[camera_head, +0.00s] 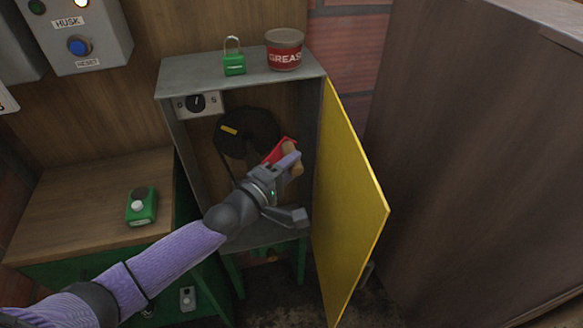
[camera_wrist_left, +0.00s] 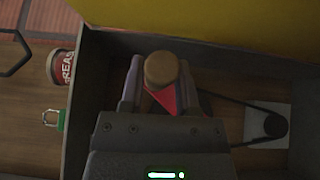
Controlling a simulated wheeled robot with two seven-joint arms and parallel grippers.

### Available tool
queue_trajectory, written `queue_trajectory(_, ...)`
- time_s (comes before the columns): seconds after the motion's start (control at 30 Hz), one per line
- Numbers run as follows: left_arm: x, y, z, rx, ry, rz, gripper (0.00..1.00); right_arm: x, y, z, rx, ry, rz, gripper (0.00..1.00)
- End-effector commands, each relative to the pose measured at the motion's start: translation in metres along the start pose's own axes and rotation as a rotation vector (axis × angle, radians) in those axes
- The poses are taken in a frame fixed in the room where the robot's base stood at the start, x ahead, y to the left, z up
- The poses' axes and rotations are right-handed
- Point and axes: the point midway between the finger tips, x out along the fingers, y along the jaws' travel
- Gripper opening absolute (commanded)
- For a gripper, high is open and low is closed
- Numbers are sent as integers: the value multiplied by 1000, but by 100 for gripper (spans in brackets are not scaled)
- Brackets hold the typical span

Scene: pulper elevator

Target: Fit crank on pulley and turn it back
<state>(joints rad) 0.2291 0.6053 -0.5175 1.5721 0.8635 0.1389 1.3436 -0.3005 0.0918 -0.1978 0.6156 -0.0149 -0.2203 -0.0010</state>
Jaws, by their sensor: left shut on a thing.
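The dark round pulley (camera_head: 247,132) with a yellow mark (camera_head: 229,130) sits inside the open grey cabinet. My left gripper (camera_head: 287,164) reaches into the cabinet and is shut on the crank's wooden handle (camera_head: 294,160). The red crank arm (camera_head: 280,150) shows at the pulley's lower right in the head view. In the left wrist view the wooden handle (camera_wrist_left: 161,68) stands between the fingers, with the red arm (camera_wrist_left: 164,100) below it. I cannot tell whether the crank is seated on the pulley. My right gripper is not in view.
The yellow cabinet door (camera_head: 348,200) stands open at the right. A rotary switch (camera_head: 197,103) is at the cabinet's upper left. A green padlock (camera_head: 234,64) and a grease tin (camera_head: 285,50) stand on top. A green device (camera_head: 141,206) sits on the wooden bench (camera_head: 80,205).

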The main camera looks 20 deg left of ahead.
Motion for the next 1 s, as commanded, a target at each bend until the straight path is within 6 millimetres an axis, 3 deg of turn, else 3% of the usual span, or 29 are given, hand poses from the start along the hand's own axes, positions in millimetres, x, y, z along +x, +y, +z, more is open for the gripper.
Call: queue_trajectory(1.0,5,0,-8,1,0,1,0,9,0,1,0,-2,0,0)
